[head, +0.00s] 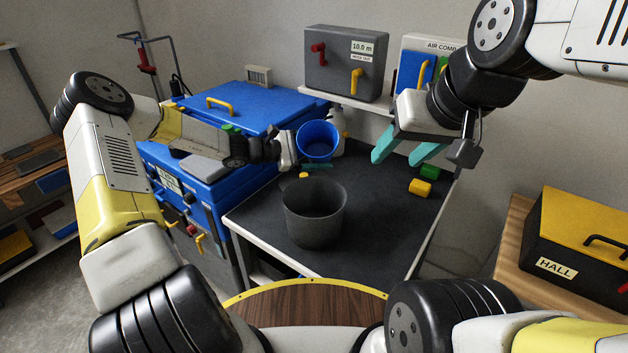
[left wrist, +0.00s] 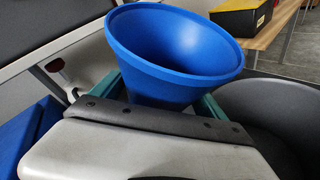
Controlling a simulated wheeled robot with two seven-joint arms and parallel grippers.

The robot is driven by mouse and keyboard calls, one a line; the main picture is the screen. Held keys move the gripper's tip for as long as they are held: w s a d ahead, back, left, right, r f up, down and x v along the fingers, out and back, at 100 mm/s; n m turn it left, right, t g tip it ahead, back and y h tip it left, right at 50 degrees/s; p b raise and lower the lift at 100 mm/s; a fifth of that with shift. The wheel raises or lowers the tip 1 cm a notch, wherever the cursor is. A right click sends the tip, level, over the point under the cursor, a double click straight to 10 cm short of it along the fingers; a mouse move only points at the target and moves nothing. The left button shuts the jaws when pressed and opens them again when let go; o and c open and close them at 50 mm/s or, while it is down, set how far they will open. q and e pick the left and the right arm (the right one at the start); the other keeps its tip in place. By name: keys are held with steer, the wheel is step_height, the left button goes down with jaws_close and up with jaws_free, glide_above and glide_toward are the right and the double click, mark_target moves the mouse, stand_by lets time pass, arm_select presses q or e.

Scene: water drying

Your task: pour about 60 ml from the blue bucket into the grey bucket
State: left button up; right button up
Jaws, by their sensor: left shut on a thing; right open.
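The blue bucket (head: 318,142) is held by my left gripper (head: 312,164), above the dark worktop and behind the grey bucket. Its mouth tips toward the head camera. In the left wrist view the blue bucket (left wrist: 172,50) sits between the teal fingers, and no water can be made out inside. The grey bucket (head: 314,222) stands upright on the worktop, in front of the blue one. Part of its rim also shows at the right of the left wrist view (left wrist: 268,100). My right gripper (head: 408,150) is open and empty, above the right back of the worktop.
A blue machine (head: 245,108) stands left of the worktop (head: 375,200). A grey box (head: 345,65) sits on the back shelf. Yellow (head: 420,187) and green (head: 428,173) blocks lie at the right. A yellow-lidded box (head: 575,240) stands on a wooden table. The worktop's right front is clear.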

mark_target(313, 152)
stand_by(0.8)
arm_select(q)
steer(key=shift+w+r+n, duration=0.1)
steer(key=shift+w+n, duration=0.15)
steer(key=shift+n, duration=0.05)
steer(key=f+n+g, duration=0.1)
steer(key=w+f+n+g+y, duration=0.1)
steer(key=shift+w+d+f+n, duration=0.1)
steer(key=shift+w+f+n, duration=0.15)
steer(key=shift+w+n, duration=0.05)
steer(key=shift+w+f+n+g+y, duration=0.3)
steer(key=shift+f+n+g, duration=0.2)
steer(key=shift+f+n, duration=0.15)
steer(key=shift+r, duration=0.15)
